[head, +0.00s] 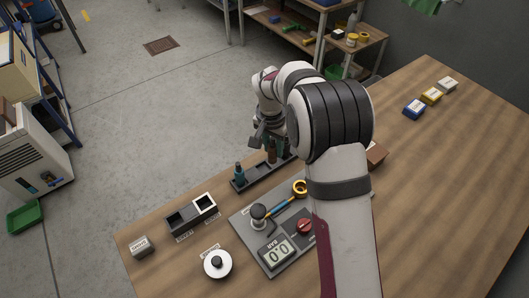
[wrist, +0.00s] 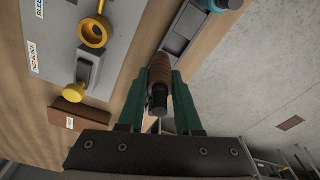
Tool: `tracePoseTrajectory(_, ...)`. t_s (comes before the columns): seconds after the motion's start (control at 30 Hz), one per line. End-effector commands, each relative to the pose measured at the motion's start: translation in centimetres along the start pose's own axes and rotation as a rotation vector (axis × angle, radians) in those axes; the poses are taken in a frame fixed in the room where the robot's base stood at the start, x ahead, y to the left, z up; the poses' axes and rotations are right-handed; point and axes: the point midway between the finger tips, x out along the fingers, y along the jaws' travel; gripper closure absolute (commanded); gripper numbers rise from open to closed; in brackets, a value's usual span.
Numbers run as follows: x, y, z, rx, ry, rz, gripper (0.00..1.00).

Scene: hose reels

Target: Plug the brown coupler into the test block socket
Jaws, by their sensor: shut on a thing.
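My gripper (wrist: 160,88) is shut on the brown coupler (wrist: 159,72), a ribbed cylinder with a dark end, held between its green fingers. In the head view the brown coupler (head: 272,156) shows partly below my gripper (head: 270,146), at the right part of the dark rack (head: 262,174). I cannot tell whether it is clear of the rack. In the wrist view a grey block with a yellow knob (wrist: 75,93) stands left of the gripper, near the "TEST BLOCK" label (wrist: 34,58). I cannot make out the socket opening. My arm hides this area in the head view.
A teal coupler (head: 239,173) stands in the rack's left end. The grey panel (head: 243,226) carries a gauge (head: 277,253), a red knob (head: 304,226) and a yellow ring (head: 300,187). A brown block (wrist: 80,114) lies beside the panel. The bench's right side is mostly clear.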

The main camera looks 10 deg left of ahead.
Motion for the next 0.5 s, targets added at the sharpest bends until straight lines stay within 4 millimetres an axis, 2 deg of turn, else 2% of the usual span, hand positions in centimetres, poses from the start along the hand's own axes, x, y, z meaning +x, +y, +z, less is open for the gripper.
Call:
tracePoseTrajectory(0.2,-3.1,5.2,-1.6,0.004,0.002,-0.002,1.00)
tracePoseTrajectory(0.47,-5.3,9.5,-2.5,0.004,0.000,0.000,1.00)
tracePoseTrajectory(0.5,-5.6,10.6,-2.5,0.007,0.000,0.000,1.00)
